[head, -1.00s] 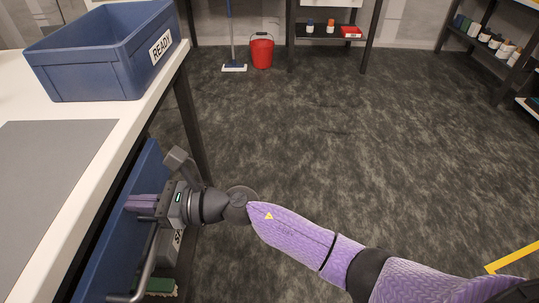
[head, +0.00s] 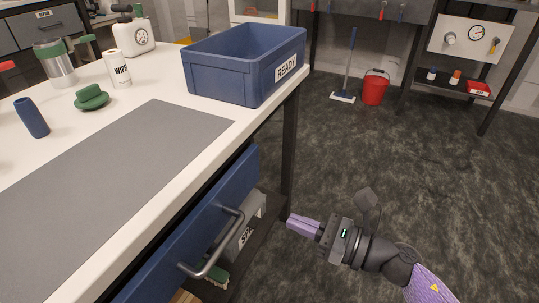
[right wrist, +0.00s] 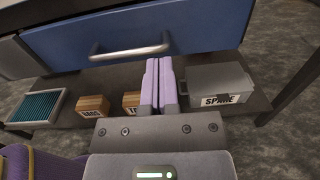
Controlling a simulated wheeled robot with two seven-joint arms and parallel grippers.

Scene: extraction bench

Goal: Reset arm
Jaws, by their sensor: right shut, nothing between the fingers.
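My right gripper (head: 304,226) is shut and empty, with its purple fingers together. It is in the open air to the right of the bench, apart from the blue drawer front (head: 190,241) and its grey bar handle (head: 217,250). In the right wrist view the shut fingers (right wrist: 158,66) point toward the drawer front (right wrist: 215,32), and the handle (right wrist: 130,50) shows behind and left of them. My left gripper is not in view.
A blue READY bin (head: 222,82) stands at the bench's far corner, beside a grey mat (head: 115,165). Below the drawer, a shelf (right wrist: 80,78) bears a grey SPARE box (right wrist: 208,78) and small wooden boxes (right wrist: 95,103). The floor (head: 400,170) right of the bench is clear.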

